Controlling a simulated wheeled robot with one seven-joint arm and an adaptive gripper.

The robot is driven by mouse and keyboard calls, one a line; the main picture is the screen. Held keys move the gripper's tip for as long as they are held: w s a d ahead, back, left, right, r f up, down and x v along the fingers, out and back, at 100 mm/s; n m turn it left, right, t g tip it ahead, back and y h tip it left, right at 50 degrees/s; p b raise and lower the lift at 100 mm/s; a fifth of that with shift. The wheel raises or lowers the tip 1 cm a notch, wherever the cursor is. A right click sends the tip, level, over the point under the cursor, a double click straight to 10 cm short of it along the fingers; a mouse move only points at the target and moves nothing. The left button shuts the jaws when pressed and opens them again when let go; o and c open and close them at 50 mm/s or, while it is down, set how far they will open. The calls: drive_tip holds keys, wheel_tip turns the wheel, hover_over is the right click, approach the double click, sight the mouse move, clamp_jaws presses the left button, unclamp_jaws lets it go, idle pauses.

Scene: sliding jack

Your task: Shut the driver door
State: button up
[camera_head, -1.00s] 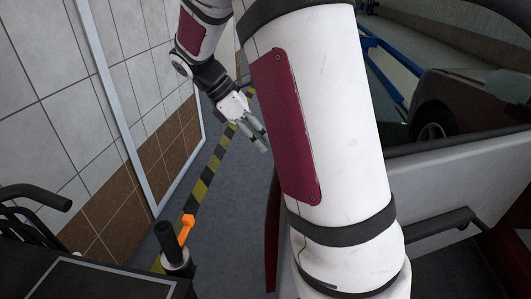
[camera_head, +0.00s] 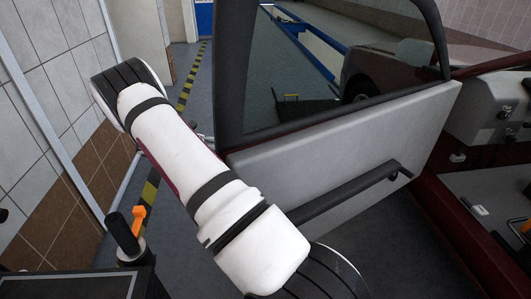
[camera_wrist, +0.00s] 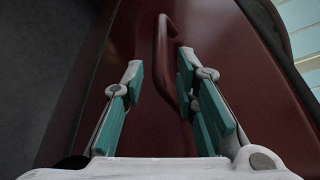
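The driver door (camera_head: 335,150) stands open in the head view. It has a grey inner panel, a dark window frame and a black pull bar (camera_head: 350,190). My arm reaches past its left edge, and my gripper is hidden there or too small to make out. In the wrist view, the door's dark red outer side (camera_wrist: 235,70) fills much of the picture. A red outside handle (camera_wrist: 162,48) runs lengthwise on it. My gripper (camera_wrist: 160,68) is open, its green-padded fingers apart on either side of the handle. I cannot tell whether they touch it.
The car's red sill and interior (camera_head: 485,185) are at the right. A tiled wall (camera_head: 65,100) is at the left, beside a yellow-black floor stripe (camera_head: 190,90). A blue lift frame (camera_head: 310,35) and another car (camera_head: 400,65) stand behind the window.

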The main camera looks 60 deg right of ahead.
drive_tip(key=x, duration=1.2)
clamp_jaws()
